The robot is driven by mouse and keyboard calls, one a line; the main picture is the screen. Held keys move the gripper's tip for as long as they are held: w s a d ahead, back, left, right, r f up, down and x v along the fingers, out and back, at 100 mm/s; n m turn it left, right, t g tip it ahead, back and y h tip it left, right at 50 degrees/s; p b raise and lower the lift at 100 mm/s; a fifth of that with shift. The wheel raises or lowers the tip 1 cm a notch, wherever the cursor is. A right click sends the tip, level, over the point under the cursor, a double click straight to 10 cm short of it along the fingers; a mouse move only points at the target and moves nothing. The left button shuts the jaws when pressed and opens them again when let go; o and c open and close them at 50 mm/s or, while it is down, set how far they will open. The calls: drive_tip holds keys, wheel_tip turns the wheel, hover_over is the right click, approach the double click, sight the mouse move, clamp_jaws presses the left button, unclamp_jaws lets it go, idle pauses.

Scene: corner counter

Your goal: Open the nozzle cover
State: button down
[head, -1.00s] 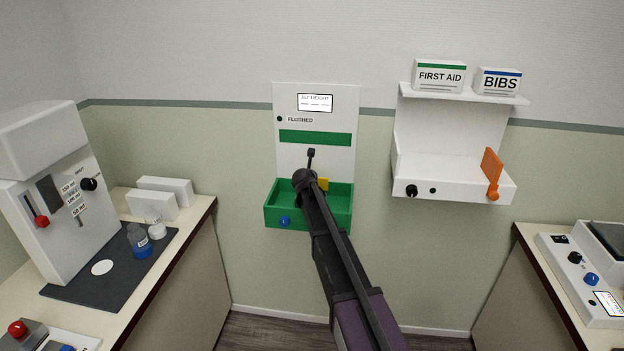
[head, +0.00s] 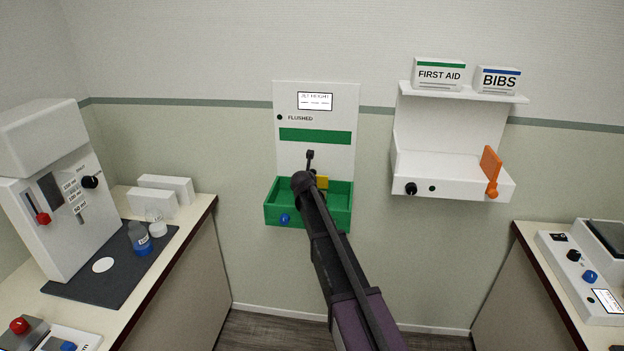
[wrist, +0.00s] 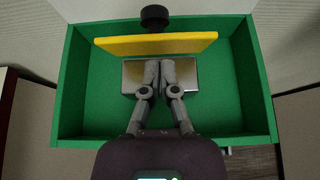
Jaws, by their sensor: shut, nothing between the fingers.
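The yellow flap (wrist: 155,44), which looks like the nozzle cover, stands across the back of the green basin (wrist: 85,110) in the wrist view. Only a small part of it shows in the head view (head: 322,182), beside my gripper. A silver plate (wrist: 205,76) lies in front of and below the flap. My gripper (wrist: 159,66) is shut and empty, its fingertips together over the silver plate, just in front of the flap. I cannot tell whether they touch either one. My arm hides part of the basin in the head view.
The basin is on a white wall panel (head: 342,160) with a blue knob (head: 284,218) at its front. A white shelf unit (head: 450,178) with an orange paddle (head: 491,168) hangs to the right. Counters stand at left and right. A black knob (wrist: 154,17) sits behind the flap.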

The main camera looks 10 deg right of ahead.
drive_tip(key=s+a+r+p, duration=0.1)
drive_tip(key=s+r+p, duration=0.5)
drive_tip(key=r+p, duration=0.2)
drive_tip(key=shift+a+r+p, duration=0.15)
drive_tip(key=shift+a+p, duration=0.15)
drive_tip(key=shift+a, duration=0.1)
idle(0.6)
drive_tip(key=s+d+f+m+g+y+b, duration=0.1)
drive_tip(key=s+f+m+g, duration=0.3)
drive_tip(key=s+m, duration=0.7)
drive_tip(key=s+d+f+m+g+y+b, duration=0.1)
drive_tip(key=s+f+m+g, duration=0.3)
drive_tip(key=s+m, duration=0.6)
drive_tip(key=s+d+f+m+g+y+b, duration=0.1)
drive_tip(key=s+d+f+m+g, duration=0.2)
drive_tip(key=s+m, duration=0.8)
drive_tip(key=shift+s+f+m+g, duration=0.35)
drive_tip(key=shift+s+f, duration=0.6)
drive_tip(key=shift+s, duration=3)
